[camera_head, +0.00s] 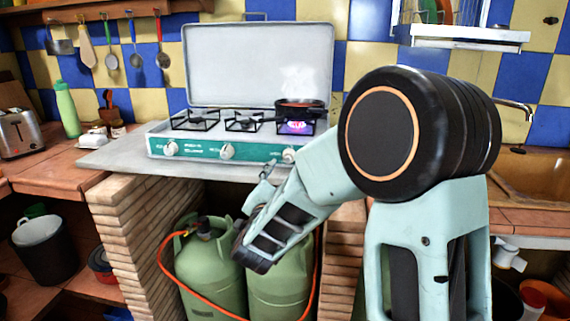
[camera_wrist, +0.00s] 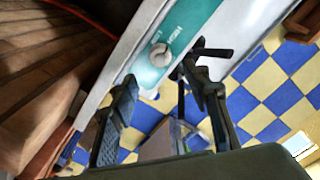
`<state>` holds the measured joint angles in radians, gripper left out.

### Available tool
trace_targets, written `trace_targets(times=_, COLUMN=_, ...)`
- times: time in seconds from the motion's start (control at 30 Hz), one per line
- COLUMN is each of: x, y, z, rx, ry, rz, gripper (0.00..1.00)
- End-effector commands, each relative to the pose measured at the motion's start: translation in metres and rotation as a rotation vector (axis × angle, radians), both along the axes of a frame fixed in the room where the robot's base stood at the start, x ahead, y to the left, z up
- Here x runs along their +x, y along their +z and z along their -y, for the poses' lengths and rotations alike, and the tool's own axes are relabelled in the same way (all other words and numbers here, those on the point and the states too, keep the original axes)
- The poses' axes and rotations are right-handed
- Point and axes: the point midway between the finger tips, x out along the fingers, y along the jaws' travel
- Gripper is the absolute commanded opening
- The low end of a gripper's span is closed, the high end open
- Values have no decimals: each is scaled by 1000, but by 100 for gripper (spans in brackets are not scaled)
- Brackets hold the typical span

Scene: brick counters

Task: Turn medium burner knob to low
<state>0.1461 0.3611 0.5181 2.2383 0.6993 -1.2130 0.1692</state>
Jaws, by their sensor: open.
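A camp stove (camera_head: 245,142) with a raised white lid and a green front panel stands on the counter. Its panel has a left knob (camera_head: 171,148), a middle knob (camera_head: 227,151) and a right knob (camera_head: 289,155). A flame (camera_head: 295,127) burns under a pan (camera_head: 300,106) on the right burner. My gripper (camera_wrist: 158,78) is open and empty. In the wrist view, one pale knob (camera_wrist: 160,54) lies just ahead, between the fingertips and apart from them; it looks like the right knob. In the head view my arm hangs before the right side of the stove.
A toaster (camera_head: 20,133) and a green bottle (camera_head: 67,110) stand at the left; a sink (camera_head: 535,178) is at the right.

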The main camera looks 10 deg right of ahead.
Motion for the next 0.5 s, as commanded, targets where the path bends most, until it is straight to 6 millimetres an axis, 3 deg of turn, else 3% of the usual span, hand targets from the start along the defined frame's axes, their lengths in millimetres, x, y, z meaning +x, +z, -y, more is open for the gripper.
trace_targets(times=0.3, x=58, y=-1, z=20, rx=0, ry=-2, rz=3, gripper=44)
trace_targets(times=0.5, x=81, y=0, z=27, rx=0, ry=0, rz=1, gripper=44)
